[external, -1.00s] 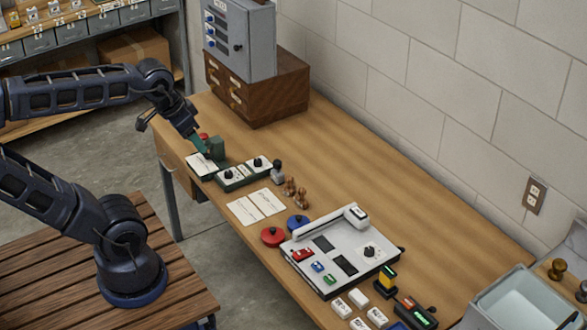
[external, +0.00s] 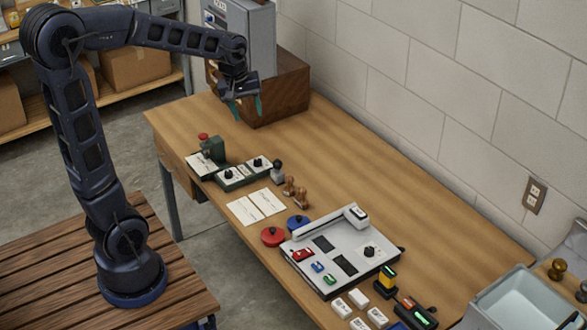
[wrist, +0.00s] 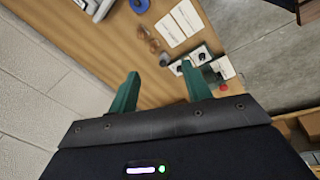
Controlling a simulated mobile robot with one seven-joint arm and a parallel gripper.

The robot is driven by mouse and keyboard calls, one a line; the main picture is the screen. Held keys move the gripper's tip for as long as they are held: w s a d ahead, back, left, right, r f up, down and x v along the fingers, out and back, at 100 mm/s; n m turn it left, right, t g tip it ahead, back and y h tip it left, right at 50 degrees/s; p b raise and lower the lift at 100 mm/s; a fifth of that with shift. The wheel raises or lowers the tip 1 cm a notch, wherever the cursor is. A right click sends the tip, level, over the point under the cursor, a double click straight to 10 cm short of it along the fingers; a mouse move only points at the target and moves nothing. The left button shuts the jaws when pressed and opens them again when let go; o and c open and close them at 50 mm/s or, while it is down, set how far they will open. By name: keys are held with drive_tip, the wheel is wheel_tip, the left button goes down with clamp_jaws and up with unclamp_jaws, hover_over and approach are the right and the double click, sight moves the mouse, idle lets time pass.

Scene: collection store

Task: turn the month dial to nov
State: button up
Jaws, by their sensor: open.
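A green-edged panel (external: 244,173) with white faces sits near the table's left front edge. It carries two black dials, a left one (external: 229,174) and a right one (external: 257,162); their markings are too small to read, so I cannot tell which is the month dial. The panel also shows in the wrist view (wrist: 194,57), partly behind a fingertip. My gripper (external: 246,108) is open and empty, high above the table's far left part, in front of the wooden drawer box and away from the dials. Its two green fingers (wrist: 159,75) stand apart in the wrist view.
A green press with a red knob (external: 203,136) stands left of the panel. A dark stamp (external: 277,173) and brown stamps (external: 295,192) stand to its right. A grey machine (external: 340,252) with another black knob is farther right. The wooden drawer box (external: 283,88) stands behind my gripper.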

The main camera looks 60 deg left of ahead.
drive_tip(key=w+a+f+n+g, duration=0.1)
drive_tip(key=w+a+f+n, duration=0.6)
drive_tip(key=w+a+f, duration=0.25)
drive_tip(key=n+g, duration=0.2)
drive_tip(key=n, duration=0.5)
hover_over(258, 160)
wheel_tip(258, 160, down, 16)
wheel_tip(258, 160, down, 10)
drive_tip(key=shift+s+f, duration=0.1)
drive_tip(key=shift+c, duration=0.4)
drive_tip(key=c, duration=0.9)
